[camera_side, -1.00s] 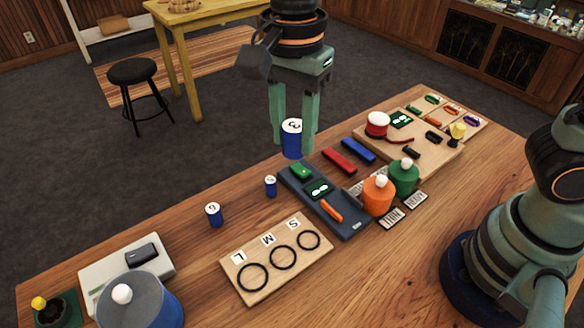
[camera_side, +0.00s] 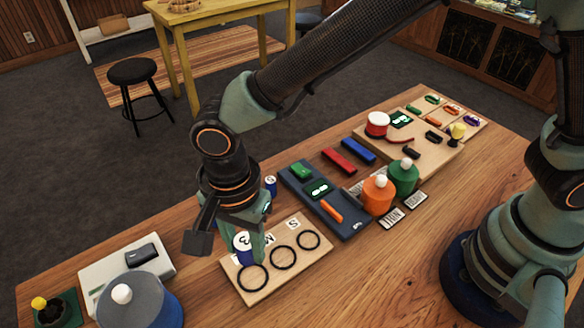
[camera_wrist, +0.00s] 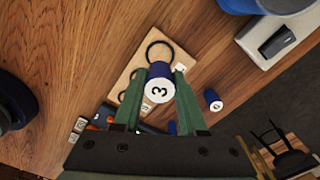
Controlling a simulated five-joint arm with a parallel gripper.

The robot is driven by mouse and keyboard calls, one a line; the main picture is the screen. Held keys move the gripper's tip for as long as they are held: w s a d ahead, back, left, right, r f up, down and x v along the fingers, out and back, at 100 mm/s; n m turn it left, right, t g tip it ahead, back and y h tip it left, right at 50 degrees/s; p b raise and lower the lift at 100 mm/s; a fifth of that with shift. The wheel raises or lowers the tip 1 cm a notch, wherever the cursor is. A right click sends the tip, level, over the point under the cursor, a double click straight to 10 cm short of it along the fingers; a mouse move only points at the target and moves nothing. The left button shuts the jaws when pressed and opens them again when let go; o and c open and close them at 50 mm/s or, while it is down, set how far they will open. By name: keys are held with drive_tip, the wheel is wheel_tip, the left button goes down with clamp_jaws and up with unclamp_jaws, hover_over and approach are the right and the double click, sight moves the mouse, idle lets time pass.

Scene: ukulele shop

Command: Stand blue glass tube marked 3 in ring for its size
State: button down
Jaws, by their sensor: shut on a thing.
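The blue glass tube marked 3 (camera_side: 240,246) is gripped upright between the green fingers of my gripper (camera_side: 250,250). In the wrist view, the tube (camera_wrist: 160,82) shows its white numbered top between my fingertips (camera_wrist: 160,76). The wooden ring board (camera_side: 276,283) lies under it. The tube is at the L end, close to the large ring (camera_side: 253,278) and overlapping its edge in the wrist view (camera_wrist: 160,50). Its bottom's contact with the board cannot be told. The middle ring (camera_side: 283,257) and small ring (camera_side: 308,239) look empty.
A smaller blue tube (camera_side: 270,186) stands behind the board. Another tube marked 6 (camera_wrist: 213,100) shows beside my gripper in the wrist view. A dark tray (camera_side: 345,226) sits right of the board, and a grey-blue lidded pot (camera_side: 150,300) stands left. Wood in front is clear.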

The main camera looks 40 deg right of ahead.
sight(252, 279)
drive_tip(key=shift+f, duration=3.65)
drive_tip(key=shift+f, duration=0.15)
drive_tip(key=shift+c, duration=2.3)
unclamp_jaws()
